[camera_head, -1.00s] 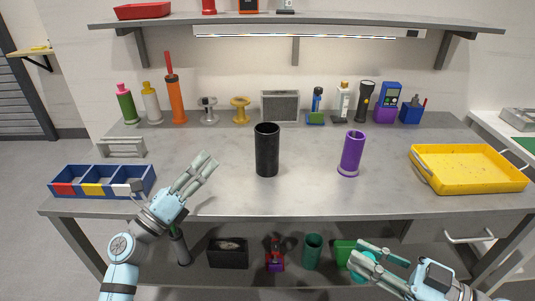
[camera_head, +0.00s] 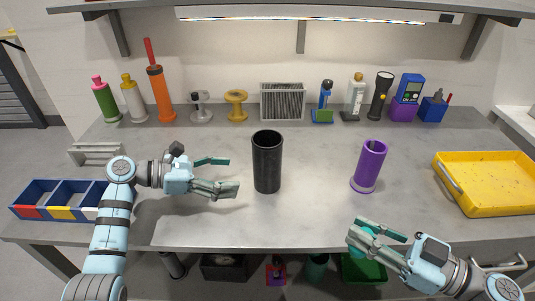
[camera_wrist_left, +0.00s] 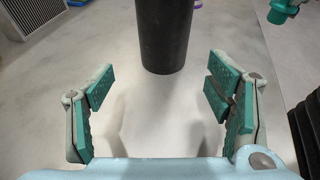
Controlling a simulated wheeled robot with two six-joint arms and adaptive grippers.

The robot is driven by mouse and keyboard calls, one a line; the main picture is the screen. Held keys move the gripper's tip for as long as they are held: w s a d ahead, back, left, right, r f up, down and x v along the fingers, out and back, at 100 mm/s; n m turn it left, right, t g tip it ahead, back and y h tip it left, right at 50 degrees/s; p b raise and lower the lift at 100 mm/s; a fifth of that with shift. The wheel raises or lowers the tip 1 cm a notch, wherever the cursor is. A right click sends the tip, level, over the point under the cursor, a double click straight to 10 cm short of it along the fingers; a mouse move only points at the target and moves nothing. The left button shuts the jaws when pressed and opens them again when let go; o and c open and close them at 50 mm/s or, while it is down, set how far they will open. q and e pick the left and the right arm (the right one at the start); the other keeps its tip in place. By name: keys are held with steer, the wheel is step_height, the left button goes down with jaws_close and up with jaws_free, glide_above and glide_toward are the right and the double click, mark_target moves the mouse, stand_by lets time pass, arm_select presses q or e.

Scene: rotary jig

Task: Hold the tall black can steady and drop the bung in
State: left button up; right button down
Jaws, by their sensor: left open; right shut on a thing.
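The tall black can (camera_head: 267,162) stands upright, open end up, in the middle of the bench. My left gripper (camera_head: 231,176) is open and empty, low over the bench just left of the can, with its fingers pointing at it. In the left wrist view the can (camera_wrist_left: 166,35) stands ahead of the gap between the open fingers (camera_wrist_left: 160,95), apart from them. My right gripper (camera_head: 365,234) is shut on a small teal piece, seemingly the bung (camera_head: 367,226), in front of the bench's front edge at the right. The fingers hide much of it.
A purple can (camera_head: 369,167) stands right of the black can. A yellow tray (camera_head: 490,207) is at the right, a blue divided bin (camera_head: 50,218) at the left. Bottles, spools and tools line the back. The bench between the two cans is clear.

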mark_target(255, 176)
arm_select(q)
steer(key=shift+w+d+f, duration=0.1)
steer(key=shift+d, duration=0.2)
steer(key=x, duration=0.3)
steer(key=b+x, duration=0.1)
steer(key=shift+s+d, duration=0.3)
steer(key=shift+s, duration=0.05)
arm_select(e)
steer(key=shift+s+f, duration=0.45)
arm_select(q)
steer(key=b+x, duration=0.2)
steer(key=x, duration=0.2)
steer(key=shift+w+f+b, duration=0.2)
steer(key=shift+b, duration=0.15)
arm_select(e)
steer(key=f, duration=0.2)
steer(key=shift+w+f, duration=0.25)
steer(key=shift+f, duration=0.1)
arm_select(q)
steer(key=shift+w+d, duration=0.1)
steer(key=shift+d, duration=0.1)
steer(key=shift+d+r, duration=0.1)
steer(key=shift+r, duration=0.05)
arm_select(e)
steer(key=shift+s, duration=0.1)
arm_select(q)
steer(key=c, duration=0.8)
